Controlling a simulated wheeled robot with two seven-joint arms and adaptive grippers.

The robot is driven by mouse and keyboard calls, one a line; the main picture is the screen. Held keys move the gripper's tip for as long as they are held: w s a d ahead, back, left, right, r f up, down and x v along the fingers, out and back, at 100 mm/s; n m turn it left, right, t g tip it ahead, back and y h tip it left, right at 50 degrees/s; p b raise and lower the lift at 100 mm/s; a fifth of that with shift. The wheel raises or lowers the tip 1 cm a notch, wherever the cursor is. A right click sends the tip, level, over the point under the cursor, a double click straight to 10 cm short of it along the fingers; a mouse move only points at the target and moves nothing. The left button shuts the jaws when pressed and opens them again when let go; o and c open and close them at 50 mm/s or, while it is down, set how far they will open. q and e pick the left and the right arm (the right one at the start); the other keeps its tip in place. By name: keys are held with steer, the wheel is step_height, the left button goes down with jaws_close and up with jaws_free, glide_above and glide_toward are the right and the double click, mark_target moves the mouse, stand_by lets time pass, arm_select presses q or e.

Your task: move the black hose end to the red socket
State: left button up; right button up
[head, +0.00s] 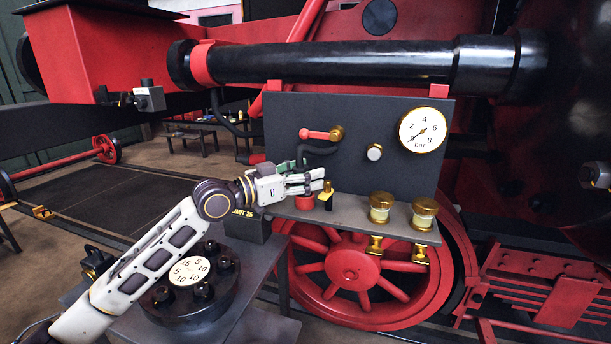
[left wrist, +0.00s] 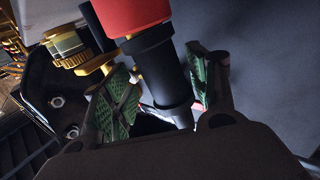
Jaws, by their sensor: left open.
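My left gripper (head: 312,183) reaches in front of the dark panel, just above its shelf. A red round piece (head: 305,202) sits on the shelf right beneath it. A short curved black hose (head: 322,150) shows on the panel above the gripper. In the left wrist view, the green-padded fingers (left wrist: 165,88) are open on either side of a tapered black piece (left wrist: 157,68) with a red part (left wrist: 130,14) at its upper end. I cannot tell whether the fingers touch it, or which part is the socket.
The panel (head: 380,172) carries a red lever (head: 316,134), a white knob (head: 375,152) and a pressure gauge (head: 423,130). A small brass-and-black fitting (head: 326,195) is close beside the gripper.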

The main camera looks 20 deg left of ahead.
mark_target(305, 167)
arm_select(q)
steer(key=shift+r+p, duration=0.55)
steer(key=shift+r, duration=1.6)
steer(key=shift+r+p, duration=2.2)
steer(key=shift+r, duration=0.05)
arm_select(e)
steer(key=shift+w+a+r, duration=0.1)
steer(key=shift+w+r, duration=0.05)
steer(key=shift+r, duration=2.65)
arm_select(q)
steer(key=shift+f+n, duration=0.15)
steer(key=shift+n, duration=0.15)
arm_select(e)
steer(key=shift+f, duration=0.1)
arm_select(q)
steer(key=shift+d, duration=0.1)
